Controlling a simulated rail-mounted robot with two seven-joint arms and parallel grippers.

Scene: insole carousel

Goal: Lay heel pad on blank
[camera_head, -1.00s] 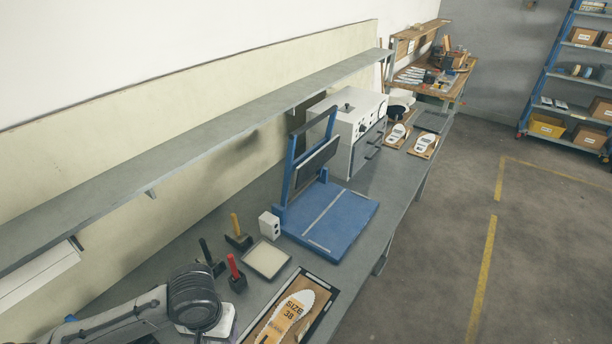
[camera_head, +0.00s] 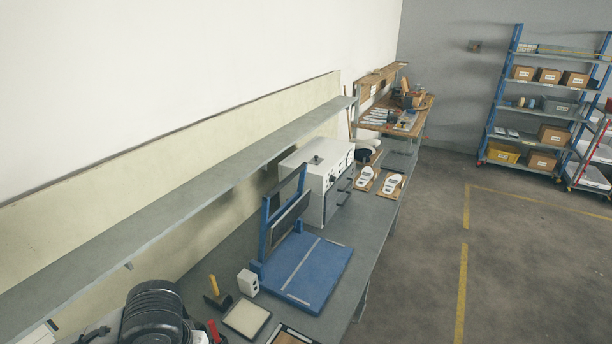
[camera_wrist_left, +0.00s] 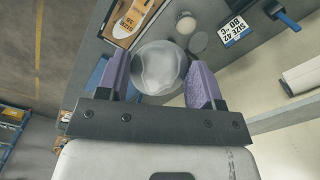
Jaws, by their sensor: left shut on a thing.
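In the left wrist view my left gripper (camera_wrist_left: 162,85), with purple finger pads, is shut on a round, pale, translucent piece (camera_wrist_left: 160,70) that looks like the heel pad. In the head view only a corner of the tray (camera_head: 290,336) shows at the bottom edge. My dark left arm there hides its gripper. My right gripper is not in view.
A blue press (camera_head: 318,262) stands on the grey bench, with a white oven (camera_head: 318,180) behind it. A small pale tray (camera_head: 246,318), a white box (camera_head: 248,282) and handled tools (camera_head: 216,293) are near my arm.

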